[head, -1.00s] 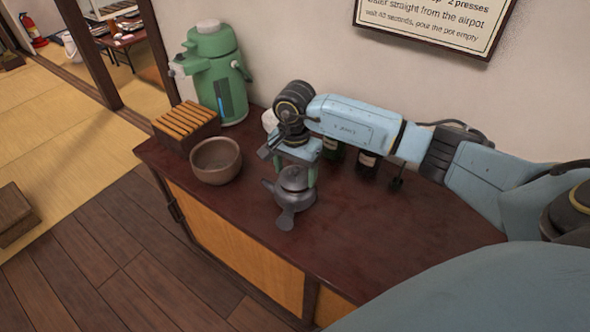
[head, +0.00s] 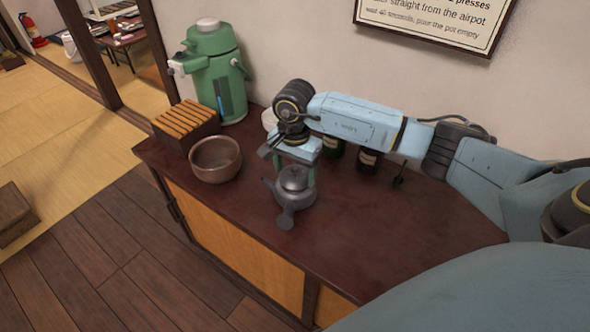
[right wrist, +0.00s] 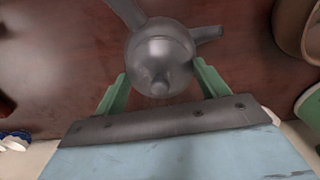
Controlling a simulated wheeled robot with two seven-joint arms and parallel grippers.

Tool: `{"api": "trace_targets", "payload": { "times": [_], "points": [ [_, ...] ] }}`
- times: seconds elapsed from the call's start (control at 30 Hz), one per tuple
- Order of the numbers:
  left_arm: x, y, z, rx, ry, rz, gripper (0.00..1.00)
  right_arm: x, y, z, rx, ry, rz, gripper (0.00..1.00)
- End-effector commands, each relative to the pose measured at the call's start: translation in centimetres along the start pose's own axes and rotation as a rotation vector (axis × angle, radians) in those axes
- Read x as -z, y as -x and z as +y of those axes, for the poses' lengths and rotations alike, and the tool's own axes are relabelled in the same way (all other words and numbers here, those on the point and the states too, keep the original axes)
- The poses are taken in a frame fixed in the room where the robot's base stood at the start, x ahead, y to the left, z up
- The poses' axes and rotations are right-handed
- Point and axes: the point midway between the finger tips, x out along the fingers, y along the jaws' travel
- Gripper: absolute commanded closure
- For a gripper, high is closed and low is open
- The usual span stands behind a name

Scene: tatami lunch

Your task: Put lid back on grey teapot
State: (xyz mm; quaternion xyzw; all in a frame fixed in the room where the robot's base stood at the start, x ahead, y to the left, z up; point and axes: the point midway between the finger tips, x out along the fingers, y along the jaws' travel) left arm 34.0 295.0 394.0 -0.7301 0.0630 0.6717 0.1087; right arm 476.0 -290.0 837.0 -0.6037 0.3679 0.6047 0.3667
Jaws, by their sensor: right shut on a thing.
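The grey teapot (head: 298,200) stands upright on the dark red-brown cabinet top, its spout to the left and its handle toward the front edge. Its round, knobbed grey lid (head: 294,179) is at the top opening, between the green fingers of my right gripper (head: 296,174). In the right wrist view the lid (right wrist: 162,50) lies over the teapot, with a fingertip of my right gripper (right wrist: 160,72) on each side. My right gripper is shut on the lid. I cannot tell whether the lid is fully seated or slightly above the rim. My left gripper is not in view.
A brown bowl (head: 216,160) stands left of the teapot, with a slatted wooden box (head: 186,127) and a green airpot (head: 216,75) behind. Dark bottles (head: 367,160) stand behind my right arm near the wall. The cabinet top right of the teapot is clear.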

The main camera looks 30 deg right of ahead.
Motion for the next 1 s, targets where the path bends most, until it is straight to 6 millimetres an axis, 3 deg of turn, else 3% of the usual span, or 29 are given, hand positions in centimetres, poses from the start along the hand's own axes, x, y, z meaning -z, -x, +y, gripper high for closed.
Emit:
{"api": "trace_targets", "payload": {
  "times": [0.33, 0.37, 0.53, 1.0],
  "points": [
    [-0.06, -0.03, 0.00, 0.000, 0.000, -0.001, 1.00, 0.00, 0.00, 0.01, 0.000, 0.000, 0.000, 0.49],
    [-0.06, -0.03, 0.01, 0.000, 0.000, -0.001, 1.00, 0.00, 0.00, 0.01, 0.000, 0.000, 0.000, 0.25],
    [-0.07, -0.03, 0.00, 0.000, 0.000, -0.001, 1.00, 0.00, -0.01, 0.02, 0.000, 0.000, 0.000, 0.02],
    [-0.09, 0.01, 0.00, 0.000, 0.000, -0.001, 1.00, 0.00, 0.02, 0.03, -0.001, 0.000, 0.000, 0.00]
  ]
}}
